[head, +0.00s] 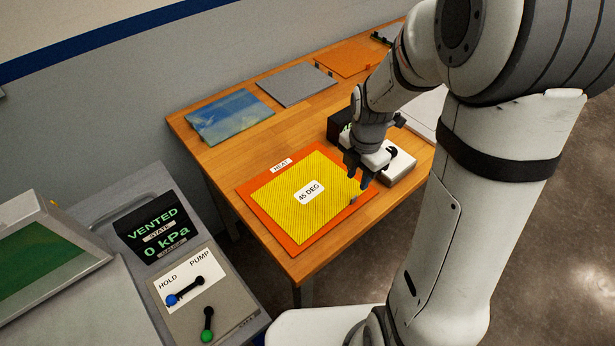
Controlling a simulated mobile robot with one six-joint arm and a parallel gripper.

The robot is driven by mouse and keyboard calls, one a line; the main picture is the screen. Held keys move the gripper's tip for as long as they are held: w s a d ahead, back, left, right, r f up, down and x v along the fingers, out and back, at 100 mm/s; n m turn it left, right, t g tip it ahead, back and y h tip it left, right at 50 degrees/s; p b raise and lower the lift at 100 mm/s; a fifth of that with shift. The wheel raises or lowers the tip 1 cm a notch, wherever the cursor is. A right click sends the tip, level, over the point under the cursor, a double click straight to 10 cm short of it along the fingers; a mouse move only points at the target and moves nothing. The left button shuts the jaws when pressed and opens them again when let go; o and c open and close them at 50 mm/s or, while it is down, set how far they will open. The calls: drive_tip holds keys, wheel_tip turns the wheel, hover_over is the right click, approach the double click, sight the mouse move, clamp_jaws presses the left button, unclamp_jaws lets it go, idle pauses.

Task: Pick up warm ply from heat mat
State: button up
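The ply (299,218) is a yellow, diagonally striped sheet with a white "45 DEG" label, lying flat on the heat mat. The heat mat (253,190) is orange with a "HEAT" label at its back edge, and lies on the wooden table. My gripper (357,193) points down at the right edge of the ply, over a small grey tab there. The fingers look apart, with the tab near their tips. I cannot tell whether they touch the tab or the ply.
A blue-green sheet (230,115), a grey sheet (295,84) and an orange sheet (347,57) lie along the table's back. A light box (397,167) stands just right of my gripper. A pump panel (193,282) reading "VENTED 0 kPa" stands at left front.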

sight(354, 197)
drive_tip(key=shift+w+f+n, duration=0.2)
drive_tip(key=shift+f+n, duration=0.3)
drive_tip(key=shift+f, duration=0.15)
drive_tip(key=shift+w+d+f+p, duration=0.1)
drive_tip(key=shift+f+p, duration=0.3)
drive_tip(key=shift+f, duration=1.45)
drive_tip(key=shift+d+f+p, duration=0.1)
drive_tip(key=shift+f+p, duration=0.3)
drive_tip(key=shift+f, duration=1.45)
clamp_jaws()
